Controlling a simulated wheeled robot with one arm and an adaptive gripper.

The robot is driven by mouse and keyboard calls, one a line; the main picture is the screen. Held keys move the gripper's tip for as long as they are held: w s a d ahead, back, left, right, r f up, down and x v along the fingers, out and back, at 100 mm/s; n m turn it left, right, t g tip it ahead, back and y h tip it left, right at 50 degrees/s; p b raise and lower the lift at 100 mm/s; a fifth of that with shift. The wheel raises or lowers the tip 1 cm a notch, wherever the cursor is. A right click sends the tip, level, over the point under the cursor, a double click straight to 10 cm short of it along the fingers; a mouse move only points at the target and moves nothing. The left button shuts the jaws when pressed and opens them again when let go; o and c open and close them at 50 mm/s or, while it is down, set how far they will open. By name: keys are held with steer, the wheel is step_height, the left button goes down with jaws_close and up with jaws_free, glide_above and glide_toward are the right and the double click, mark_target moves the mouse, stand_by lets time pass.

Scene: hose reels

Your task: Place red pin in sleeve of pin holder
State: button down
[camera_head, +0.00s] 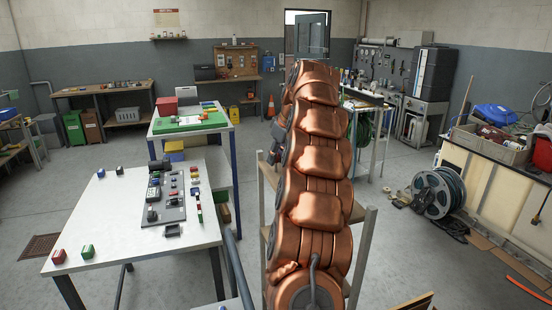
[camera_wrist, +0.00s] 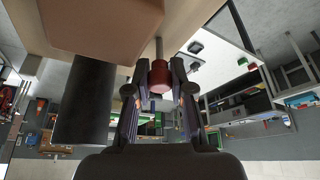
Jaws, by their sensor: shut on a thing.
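The red pin (camera_wrist: 160,78) is between the fingers of my gripper (camera_wrist: 157,98) in the wrist view. The gripper is shut on its red head, and a thin grey shaft (camera_wrist: 159,48) extends from it toward the top of the picture. In the head view, my copper arm hides the gripper and the pin. I cannot clearly pick out the pin holder or its sleeve; a grey panel (camera_head: 173,212) with dark cylinders and small coloured pieces lies on the white table (camera_head: 115,215), left of my arm.
Red (camera_head: 59,257) and green (camera_head: 87,251) blocks sit near the table's front left corner. A dark cylinder (camera_wrist: 82,100) and a pinkish-brown block (camera_wrist: 100,25) are close at left in the wrist view. A hose reel (camera_head: 439,192) stands on the floor at right.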

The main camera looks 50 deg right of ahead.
steer(key=shift+r, duration=0.25)
steer(key=shift+r+b, duration=0.4)
steer(key=shift+r, duration=1.1)
steer(key=shift+s+a+b, duration=0.25)
steer(key=shift+a+b, duration=0.3)
steer(key=shift+a, duration=0.05)
steer(key=shift+s+a+b, duration=0.2)
steer(key=shift+a+b, duration=0.3)
steer(key=shift+a, duration=0.05)
steer(key=s+a+b, duration=0.2)
steer(key=a, duration=0.4)
steer(key=s+a+r+b, duration=0.1)
steer(key=s+a+b, duration=0.2)
steer(key=a, duration=0.3)
steer(key=shift+a+r, duration=0.25)
steer(key=shift+a, duration=0.05)
